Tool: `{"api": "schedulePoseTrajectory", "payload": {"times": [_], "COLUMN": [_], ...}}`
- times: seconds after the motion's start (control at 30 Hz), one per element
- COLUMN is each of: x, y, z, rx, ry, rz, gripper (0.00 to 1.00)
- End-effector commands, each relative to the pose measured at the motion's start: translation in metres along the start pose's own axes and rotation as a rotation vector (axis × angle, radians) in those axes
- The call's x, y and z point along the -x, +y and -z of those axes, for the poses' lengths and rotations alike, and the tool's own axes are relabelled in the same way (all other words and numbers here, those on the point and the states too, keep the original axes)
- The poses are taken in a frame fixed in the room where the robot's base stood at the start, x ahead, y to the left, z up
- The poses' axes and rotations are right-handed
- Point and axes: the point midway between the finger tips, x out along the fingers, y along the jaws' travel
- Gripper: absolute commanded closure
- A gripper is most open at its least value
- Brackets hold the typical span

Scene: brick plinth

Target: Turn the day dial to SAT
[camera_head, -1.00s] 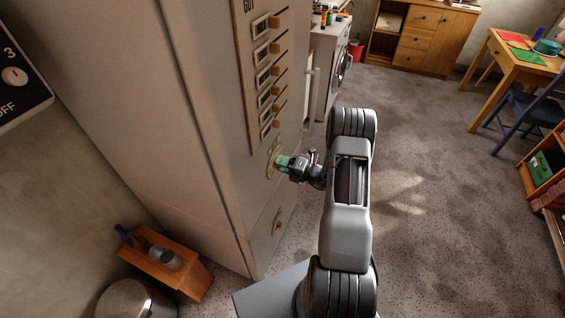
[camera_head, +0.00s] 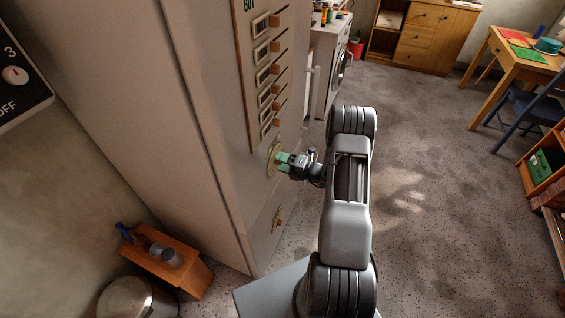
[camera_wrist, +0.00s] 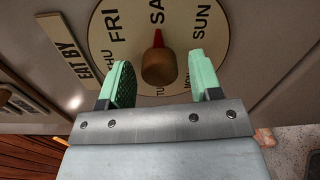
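The day dial (camera_wrist: 225,48) is a round cream plate with day names around its edge, on the front of the pale cabinet; in the head view it is the small disc (camera_head: 270,160) mostly behind my gripper. Its brown knob (camera_wrist: 158,69) has a red pointer (camera_wrist: 158,39) pointing up at the label reading "SA", cut off by the top edge. FRI lies to the left, SUN to the right. My gripper (camera_head: 282,163) is at the dial. In the wrist view its green fingers (camera_wrist: 160,72) are open on either side of the knob, with gaps between.
An "EAT BY" label (camera_wrist: 75,45) is left of the dial. Several slots with wooden sliders (camera_head: 270,75) sit above it, and a small knob (camera_head: 278,219) below. A wooden box (camera_head: 170,262) and a metal bin (camera_head: 138,298) stand at lower left.

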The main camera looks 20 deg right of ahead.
Motion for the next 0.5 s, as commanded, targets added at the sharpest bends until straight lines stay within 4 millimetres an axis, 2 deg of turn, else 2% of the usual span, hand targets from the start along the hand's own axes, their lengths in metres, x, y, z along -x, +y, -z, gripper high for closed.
{"api": "schedulePoseTrajectory", "payload": {"times": [0.3, 0.5], "x": [0.003, 0.029], "y": [0.000, -0.001], "z": [0.000, -0.001], "rx": [0.000, 0.001], "ry": [-0.001, -0.006], "rz": [0.000, 0.001], "gripper": [0.39, 0.39]}}
